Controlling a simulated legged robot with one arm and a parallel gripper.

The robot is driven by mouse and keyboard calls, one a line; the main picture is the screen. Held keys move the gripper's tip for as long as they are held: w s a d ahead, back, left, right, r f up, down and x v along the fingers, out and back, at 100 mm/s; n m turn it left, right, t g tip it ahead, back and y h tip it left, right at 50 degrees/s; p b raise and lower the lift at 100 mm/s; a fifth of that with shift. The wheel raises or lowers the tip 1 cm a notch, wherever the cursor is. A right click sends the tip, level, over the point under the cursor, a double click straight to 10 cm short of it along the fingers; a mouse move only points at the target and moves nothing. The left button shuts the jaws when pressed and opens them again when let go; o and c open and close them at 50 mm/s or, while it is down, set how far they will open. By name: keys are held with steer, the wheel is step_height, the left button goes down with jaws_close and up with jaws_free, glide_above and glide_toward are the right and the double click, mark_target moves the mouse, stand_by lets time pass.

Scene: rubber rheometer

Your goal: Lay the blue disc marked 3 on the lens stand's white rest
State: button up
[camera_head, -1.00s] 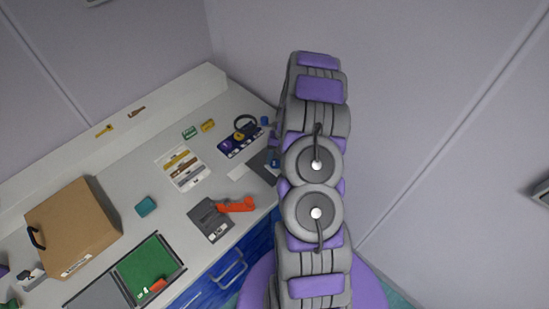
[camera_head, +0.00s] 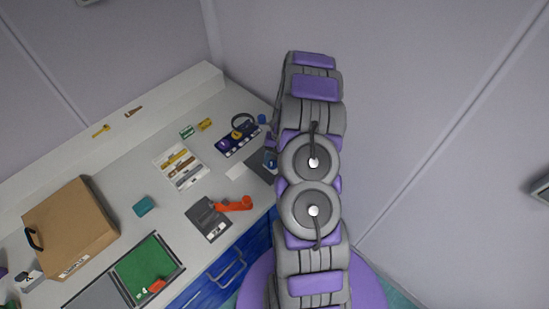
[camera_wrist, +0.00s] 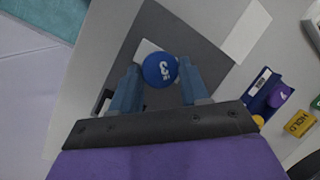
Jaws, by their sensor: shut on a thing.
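My gripper (camera_wrist: 160,82) is shut on the blue disc (camera_wrist: 160,69), which bears a white 3 facing the camera. The disc sits between the two blue-grey fingertips. Beyond it lies the lens stand's dark grey plate (camera_wrist: 190,42). A white patch, seemingly the white rest (camera_wrist: 143,50), shows on the plate just past the disc's upper left edge and is partly hidden by it. I cannot tell whether the disc touches it. In the head view the dark plate (camera_head: 259,167) is partly covered by my arm.
A dark blue tray (camera_head: 250,143) holding a purple and a yellow disc stands beside the stand. A yellow block marked HOLD (camera_wrist: 299,123) lies near it. A white strip (camera_wrist: 246,32) lies beside the plate. An orange handled tool (camera_head: 234,204) lies nearer the bench's front edge.

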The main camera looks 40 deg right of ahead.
steer(key=o, duration=0.6)
steer(key=shift+a, duration=0.3)
steer(key=shift+o, duration=0.9)
steer(key=shift+a+r, duration=0.1)
steer(key=shift+a, duration=0.1)
steer(key=o, duration=0.3)
steer(key=shift+a, duration=0.15)
steer(key=shift+d, duration=0.55)
steer(key=shift+a+r, duration=0.1)
steer(key=shift+r, duration=0.05)
steer(key=p+v, duration=0.1)
steer(key=v, duration=1.5)
steer(key=shift+d+r, duration=0.3)
steer(key=shift+d, duration=0.1)
steer(key=shift+w, duration=0.1)
